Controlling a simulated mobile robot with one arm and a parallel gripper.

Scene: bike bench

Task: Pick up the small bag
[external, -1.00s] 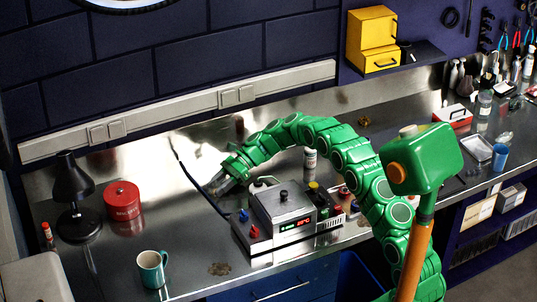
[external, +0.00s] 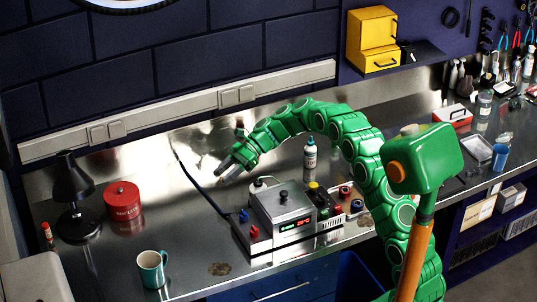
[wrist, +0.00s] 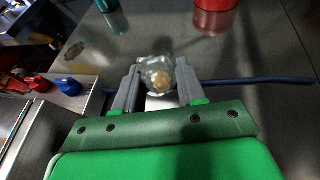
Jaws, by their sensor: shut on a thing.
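The small bag (wrist: 158,75) is clear plastic with something tan inside. In the wrist view it sits between the two grey fingers of my gripper (wrist: 157,88), which are shut on it. In the external view my gripper (external: 228,172) is held above the bench behind the grey control box, fingers pointing down and left. The bag is too small to make out there.
The control box (external: 284,215) with knobs stands just in front of my gripper. A blue cable (wrist: 265,81) runs beneath. A red tin (external: 123,201), black lamp (external: 73,190) and teal mug (external: 152,268) stand left.

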